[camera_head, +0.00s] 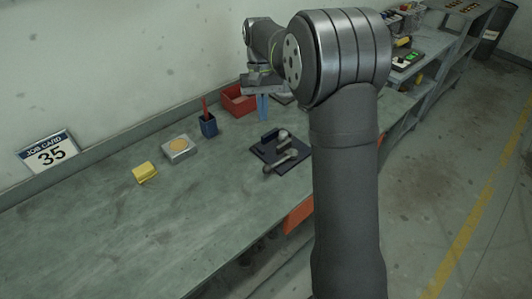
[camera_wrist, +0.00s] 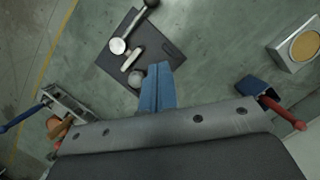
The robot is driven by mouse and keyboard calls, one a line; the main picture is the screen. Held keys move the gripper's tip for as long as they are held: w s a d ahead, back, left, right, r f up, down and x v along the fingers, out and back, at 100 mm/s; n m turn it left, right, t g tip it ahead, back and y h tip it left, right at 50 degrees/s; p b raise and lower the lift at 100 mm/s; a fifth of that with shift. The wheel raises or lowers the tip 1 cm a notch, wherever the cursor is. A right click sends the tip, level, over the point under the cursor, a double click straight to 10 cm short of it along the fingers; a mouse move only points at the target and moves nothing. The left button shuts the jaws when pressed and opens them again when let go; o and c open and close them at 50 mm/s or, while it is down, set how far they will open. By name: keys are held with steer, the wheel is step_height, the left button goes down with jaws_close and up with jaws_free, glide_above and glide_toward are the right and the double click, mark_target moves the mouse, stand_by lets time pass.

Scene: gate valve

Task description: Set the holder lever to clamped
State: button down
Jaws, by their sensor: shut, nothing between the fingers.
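The holder is a dark square plate (camera_head: 267,150) on the bench, with a low dark block on its far side. A grey lever-like bar (camera_head: 282,161) with rounded ends lies across its near part, and a round grey knob (camera_head: 283,134) stands behind. The plate (camera_wrist: 112,62) also shows in the wrist view, with the bar (camera_wrist: 132,29) reaching past its edge. Which piece is the holder lever and its setting are unclear. My gripper (camera_head: 263,118) is shut and empty, its blue fingers pointing down behind the plate. In the wrist view the fingertips (camera_wrist: 158,66) overlap the plate's edge.
A red bin (camera_head: 238,101) stands close to my gripper. A blue cup (camera_head: 208,127) with a red stick, a grey box (camera_head: 180,149) with a tan disc and a yellow block (camera_head: 145,172) stand left of the plate. The front left bench is clear.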

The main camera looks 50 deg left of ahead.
mark_target(281, 161)
steer(key=x, duration=1)
steer(key=shift+d, duration=0.1)
steer(key=shift+s+d+f, duration=0.15)
steer(key=shift+s+d, duration=0.55)
steer(key=shift+d, duration=0.25)
steer(key=shift+s+d+f, duration=0.2)
steer(key=shift+s+d, duration=0.2)
steer(key=shift+d, duration=0.2)
